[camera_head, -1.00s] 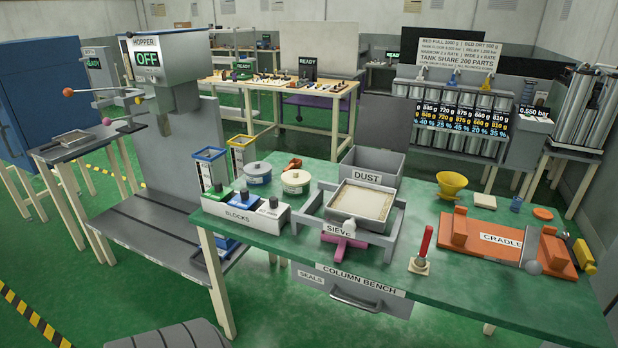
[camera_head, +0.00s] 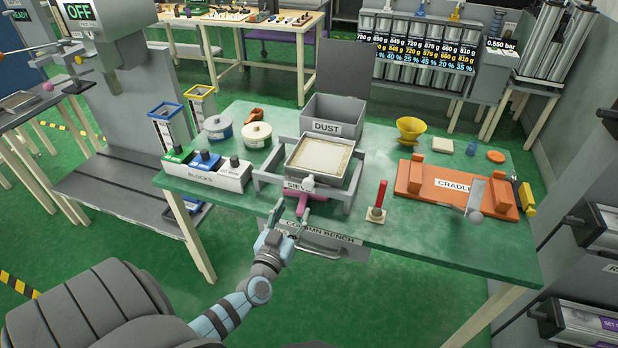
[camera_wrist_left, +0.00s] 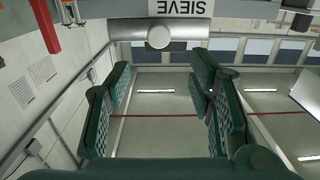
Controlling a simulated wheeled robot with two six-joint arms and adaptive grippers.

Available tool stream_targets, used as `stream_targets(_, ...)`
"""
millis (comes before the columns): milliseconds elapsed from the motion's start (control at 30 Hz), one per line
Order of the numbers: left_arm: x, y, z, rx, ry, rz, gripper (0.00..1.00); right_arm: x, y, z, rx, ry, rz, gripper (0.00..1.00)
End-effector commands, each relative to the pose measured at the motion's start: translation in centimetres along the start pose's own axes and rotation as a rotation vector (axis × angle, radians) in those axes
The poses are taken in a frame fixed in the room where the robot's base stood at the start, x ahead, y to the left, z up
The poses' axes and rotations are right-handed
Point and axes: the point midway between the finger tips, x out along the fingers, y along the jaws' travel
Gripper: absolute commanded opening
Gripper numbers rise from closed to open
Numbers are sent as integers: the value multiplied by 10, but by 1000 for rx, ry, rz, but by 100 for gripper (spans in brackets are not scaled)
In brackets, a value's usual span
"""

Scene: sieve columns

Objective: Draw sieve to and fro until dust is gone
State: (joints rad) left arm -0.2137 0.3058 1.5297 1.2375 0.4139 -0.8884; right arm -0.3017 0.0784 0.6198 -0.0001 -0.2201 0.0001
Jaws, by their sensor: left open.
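The sieve (camera_head: 321,158) is a square grey tray with a pale beige surface, sitting in a grey frame (camera_head: 262,181) on the green bench. In the left wrist view, the knob (camera_wrist_left: 158,38) on a grey bar and the SIEVE label, upside down, lie beyond the open green-padded fingers (camera_wrist_left: 160,100). My right gripper is not in view.
The grey DUST box (camera_head: 333,117) stands behind the sieve. A red upright handle (camera_head: 380,195) stands to the right, before the orange cradle (camera_head: 455,190). The blocks rack (camera_head: 207,172) and round tubs are at left.

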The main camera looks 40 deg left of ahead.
Motion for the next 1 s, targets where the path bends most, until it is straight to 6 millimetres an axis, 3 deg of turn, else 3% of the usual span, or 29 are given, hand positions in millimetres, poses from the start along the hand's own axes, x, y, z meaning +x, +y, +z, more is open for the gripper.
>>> stream_targets(300, 89, 2, 8, 0, 0, 3, 49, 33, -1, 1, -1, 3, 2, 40)
stream_targets(433, 113, 2, 8, -1, -2, 3, 49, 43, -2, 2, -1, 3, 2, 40)
stream_targets(600, 127, 3, 6, -1, -3, 5, 49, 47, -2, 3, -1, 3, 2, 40)
stream_targets(867, 129, 3, 4, -1, -4, 5, 49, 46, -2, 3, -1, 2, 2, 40)
stream_targets(1000, 129, 3, 4, -1, -4, 5, 26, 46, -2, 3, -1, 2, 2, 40)
